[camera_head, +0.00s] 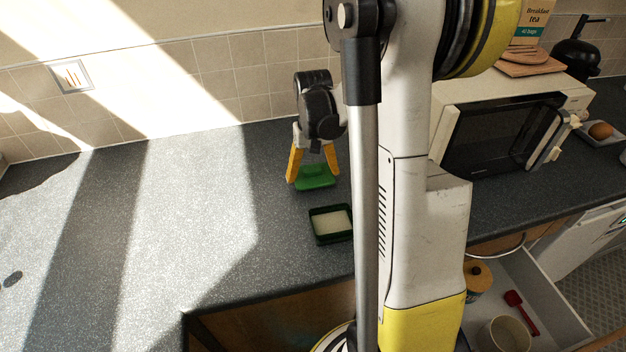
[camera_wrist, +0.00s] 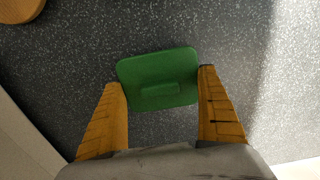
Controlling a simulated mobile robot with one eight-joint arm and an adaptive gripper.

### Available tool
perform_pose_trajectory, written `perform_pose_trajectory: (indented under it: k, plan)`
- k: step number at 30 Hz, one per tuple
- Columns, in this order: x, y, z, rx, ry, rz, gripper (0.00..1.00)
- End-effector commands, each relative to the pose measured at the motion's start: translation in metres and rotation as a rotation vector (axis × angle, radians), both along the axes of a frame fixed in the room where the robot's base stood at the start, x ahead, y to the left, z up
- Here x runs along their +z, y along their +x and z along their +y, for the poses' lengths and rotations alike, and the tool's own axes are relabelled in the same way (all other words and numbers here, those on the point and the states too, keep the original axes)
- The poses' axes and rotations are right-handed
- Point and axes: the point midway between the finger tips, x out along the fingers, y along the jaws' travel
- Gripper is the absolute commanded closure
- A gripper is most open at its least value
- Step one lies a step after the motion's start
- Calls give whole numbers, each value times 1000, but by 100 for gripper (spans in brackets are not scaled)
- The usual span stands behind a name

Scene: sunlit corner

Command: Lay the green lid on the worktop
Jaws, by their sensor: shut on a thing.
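The green lid (camera_head: 316,182) is at the tips of my gripper (camera_head: 314,176), over the worktop (camera_head: 215,265) behind the container. My gripper is shut on the lid, one yellow finger at each side. In the wrist view the lid (camera_wrist: 158,68) is flat side on, with its raised handle facing the camera, between the fingertips of my gripper (camera_wrist: 160,77). Whether the lid touches the worktop or hangs just above it, I cannot tell. A dark green open container (camera_head: 318,240) with pale contents stands on the worktop in front of the lid, partly hidden by my arm.
A microwave (camera_head: 505,135) stands to the right, with a board (camera_head: 530,68) and a tea box (camera_head: 530,22) on top. A drawer (camera_head: 545,300) below is open, holding a mug and a red utensil. The worktop to the left is largely clear and sunlit.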

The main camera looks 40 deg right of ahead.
Motion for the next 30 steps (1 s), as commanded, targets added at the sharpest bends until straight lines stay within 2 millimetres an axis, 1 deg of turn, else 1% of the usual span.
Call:
perform_pose_trajectory:
  k: [1, 2, 9, 13, 14, 15, 23, 26, 29, 30]
  plan:
    - [-12, 0, 0, 0, 0, 0, 36]
    - [-14, 0, 0, 0, 0, 0, 36]
    - [-13, 0, 0, 0, 0, 0, 36]
    - [-17, 0, 0, 0, 0, 0, 36]
    - [-17, 0, 0, 0, 0, 0, 6]
    - [-16, 0, 0, 0, 0, 0, 0]
    - [-13, 0, 0, 0, 0, 0, 0]
    - [-2, 0, 0, 1, 0, 0, 0]
    - [19, -1, 0, 1, 0, 0, 0]
    - [28, -1, 0, 1, 0, 0, 0]
